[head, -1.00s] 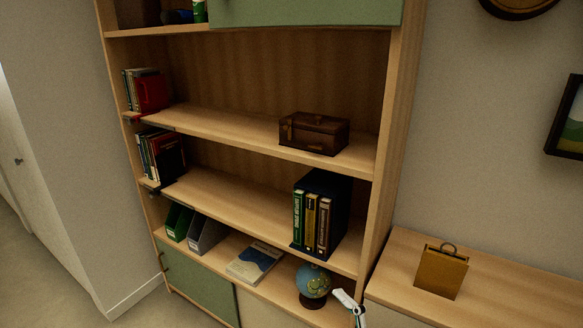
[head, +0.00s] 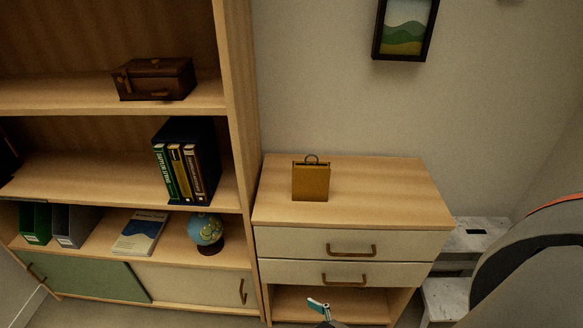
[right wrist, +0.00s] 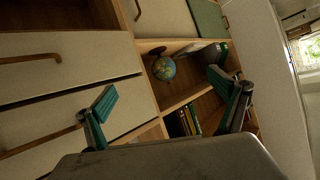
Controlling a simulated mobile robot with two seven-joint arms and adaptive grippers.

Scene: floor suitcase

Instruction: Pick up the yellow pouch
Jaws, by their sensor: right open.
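The yellow pouch (head: 311,182) stands upright on the wooden top of the drawer unit (head: 400,190). It is boxy, brownish yellow, with a dark ring handle on top. My right gripper (right wrist: 163,92) is open and empty in the right wrist view, its two teal-padded fingers spread wide. A teal fingertip (head: 318,306) shows low in the head view, in front of the drawer unit and below the pouch; it looks like part of my right gripper. The pouch is not visible in the right wrist view. My left gripper is not in view.
A bookshelf (head: 240,120) stands left of the drawer unit, with a globe (head: 206,230), binders (head: 182,172) and a brown chest (head: 155,78). Two drawer handles (head: 351,251) stick out at the front. A white step stool (head: 475,236) is at right. The top around the pouch is clear.

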